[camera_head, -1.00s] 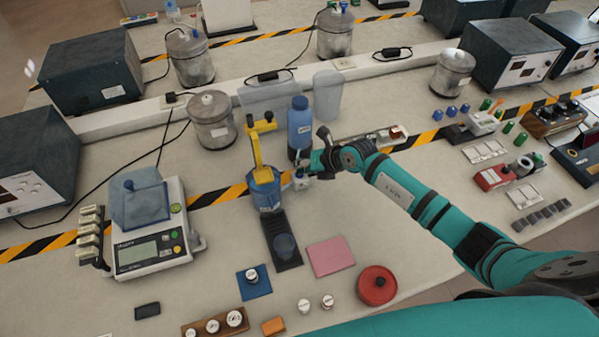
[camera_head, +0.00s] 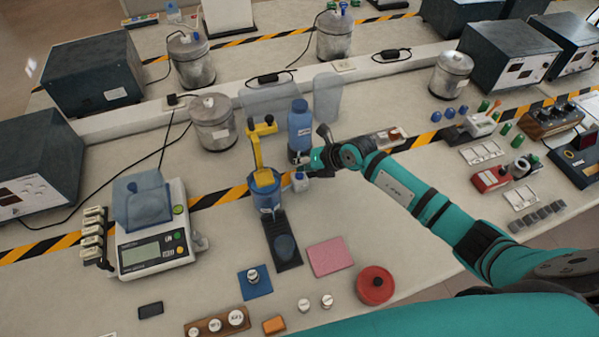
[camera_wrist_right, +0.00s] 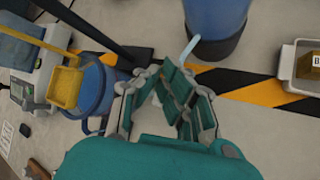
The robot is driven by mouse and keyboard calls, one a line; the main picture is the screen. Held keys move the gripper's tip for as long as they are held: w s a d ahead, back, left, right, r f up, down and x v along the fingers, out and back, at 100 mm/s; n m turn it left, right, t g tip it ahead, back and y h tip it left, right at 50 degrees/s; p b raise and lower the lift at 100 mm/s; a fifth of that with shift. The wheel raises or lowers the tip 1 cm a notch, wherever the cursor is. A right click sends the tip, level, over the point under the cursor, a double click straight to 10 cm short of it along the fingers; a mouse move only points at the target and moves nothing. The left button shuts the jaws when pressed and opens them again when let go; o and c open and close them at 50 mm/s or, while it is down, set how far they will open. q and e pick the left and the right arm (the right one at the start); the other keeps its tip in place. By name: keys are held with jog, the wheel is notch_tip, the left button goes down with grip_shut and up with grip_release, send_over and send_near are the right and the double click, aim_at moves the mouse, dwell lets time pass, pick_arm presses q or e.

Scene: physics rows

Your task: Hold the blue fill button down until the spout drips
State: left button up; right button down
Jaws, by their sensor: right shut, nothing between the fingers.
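The dispenser is a blue cylinder (camera_head: 264,190) with a yellow arm (camera_head: 255,150) rising above it. In the right wrist view its blue body (camera_wrist_right: 97,88) and yellow part (camera_wrist_right: 64,86) are at the left. My left gripper is out of view.
A tall blue bottle (camera_head: 299,127) stands just behind my right gripper. A scale (camera_head: 150,235) is to the left. A blue pad (camera_head: 255,283), pink pad (camera_head: 330,257) and red round container (camera_head: 376,285) lie in front.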

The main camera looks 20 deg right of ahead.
aim_at(302, 173)
notch_tip(302, 173, up, 5)
jog(key=p, duration=0.5)
dwell(0.4)
jog(key=shift+f, duration=0.1)
